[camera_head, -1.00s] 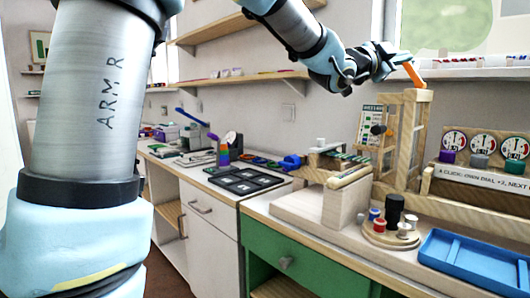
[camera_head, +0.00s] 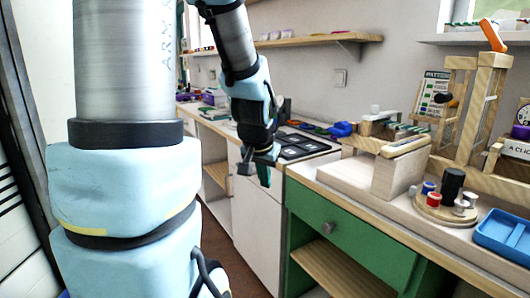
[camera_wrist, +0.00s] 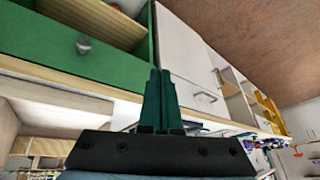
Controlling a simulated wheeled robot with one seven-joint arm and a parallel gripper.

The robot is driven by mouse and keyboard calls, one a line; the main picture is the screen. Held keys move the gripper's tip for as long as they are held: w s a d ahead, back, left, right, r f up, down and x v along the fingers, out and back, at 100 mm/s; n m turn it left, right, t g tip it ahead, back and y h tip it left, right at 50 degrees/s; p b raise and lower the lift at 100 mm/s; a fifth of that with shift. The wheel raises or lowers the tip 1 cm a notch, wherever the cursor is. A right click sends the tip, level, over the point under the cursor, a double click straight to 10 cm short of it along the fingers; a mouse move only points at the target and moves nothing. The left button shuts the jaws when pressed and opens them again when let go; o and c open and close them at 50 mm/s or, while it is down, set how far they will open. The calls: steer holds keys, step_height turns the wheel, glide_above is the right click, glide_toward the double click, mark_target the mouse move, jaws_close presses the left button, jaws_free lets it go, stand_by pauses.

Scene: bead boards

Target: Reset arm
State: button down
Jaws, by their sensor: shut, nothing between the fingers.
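My gripper (camera_head: 258,172) hangs in front of the white cabinet in the head view, pointing downward, clear of the counter's front edge. In the wrist view its two dark green fingers (camera_wrist: 160,100) are together with nothing between them. My arm reaches from the left of the head view across to the upper middle, then down to the gripper. No object is held.
A green drawer (camera_head: 335,237) and open shelf lie right of my gripper. The counter bears a wooden tower (camera_head: 487,95), a round stand (camera_head: 440,210) with spools, a blue tray (camera_head: 503,238) and black boards (camera_head: 300,145). The space before the cabinets is free.

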steer(key=s+a+f+n+g+y, duration=0.1)
steer(key=s+a+f+n+g, duration=0.3)
steer(key=s+a, duration=0.4)
step_height(320, 180, up, 12)
steer(key=s+d+p, duration=0.1)
steer(key=p, duration=1.1)
steer(key=shift+s+d+f, duration=0.15)
steer(key=shift+s+f, duration=0.05)
steer(key=shift+s, duration=0.2)
